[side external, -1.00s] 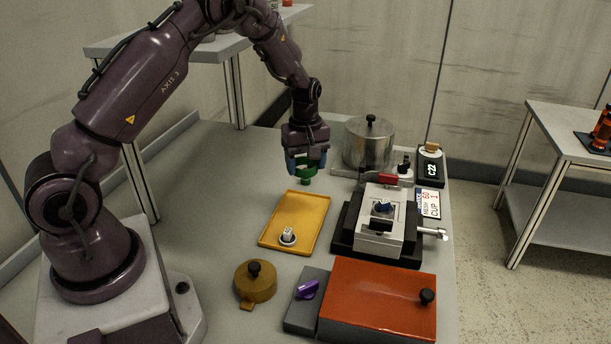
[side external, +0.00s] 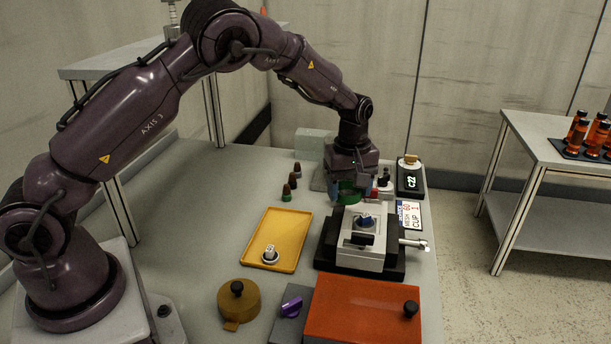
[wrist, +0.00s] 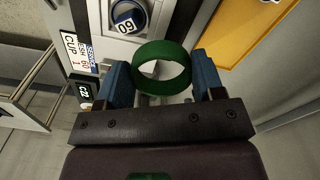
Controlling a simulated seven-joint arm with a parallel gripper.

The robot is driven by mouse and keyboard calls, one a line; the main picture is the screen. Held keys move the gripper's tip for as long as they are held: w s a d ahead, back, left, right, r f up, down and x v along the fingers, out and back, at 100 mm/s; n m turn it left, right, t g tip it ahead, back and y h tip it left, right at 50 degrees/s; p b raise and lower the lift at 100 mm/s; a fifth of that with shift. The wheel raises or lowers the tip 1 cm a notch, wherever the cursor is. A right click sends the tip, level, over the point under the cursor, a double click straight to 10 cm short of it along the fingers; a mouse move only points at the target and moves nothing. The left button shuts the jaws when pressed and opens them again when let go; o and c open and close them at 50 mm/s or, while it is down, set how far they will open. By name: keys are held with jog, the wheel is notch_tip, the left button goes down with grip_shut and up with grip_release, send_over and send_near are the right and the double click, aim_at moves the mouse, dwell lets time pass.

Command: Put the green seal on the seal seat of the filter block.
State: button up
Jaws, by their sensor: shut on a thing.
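The green seal (side external: 347,197) is a ring held between the blue fingers of my gripper (side external: 348,188). In the wrist view the seal (wrist: 163,48) sits between both fingertips, its opening facing the camera. The filter block (side external: 352,258) is a light grey block on a black base, with a blue round part (side external: 366,221) in its top. That part shows in the wrist view with a number on it (wrist: 127,24). My gripper holds the seal above the block's far end, apart from the blue part. I cannot make out the seal seat; the seal and gripper may hide it.
A yellow tray (side external: 287,222) with a small white-topped part (side external: 269,254) lies left of the block. An orange-lidded box (side external: 360,308), a purple knob (side external: 291,306) and a brass lid (side external: 238,300) are in front. Dark bottles (side external: 287,192) and a display (side external: 411,180) stand behind.

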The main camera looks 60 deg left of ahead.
aim_at(367, 225)
jog(key=shift+n, duration=0.4)
jog(key=d, duration=0.1)
jog(key=w+d, duration=0.1)
jog(key=w+d+r, duration=0.1)
jog(key=d, duration=0.1)
jog(key=shift+r, duration=0.1)
jog(key=shift+w+d+r+n, duration=0.15)
jog(key=shift+r+n, duration=0.1)
jog(key=shift+n, duration=0.15)
jog(key=shift+f, duration=1.4)
jog(key=shift+f, duration=0.3)
jog(key=shift+f, duration=0.4)
jog(key=shift+f, duration=1.35)
dwell(0.4)
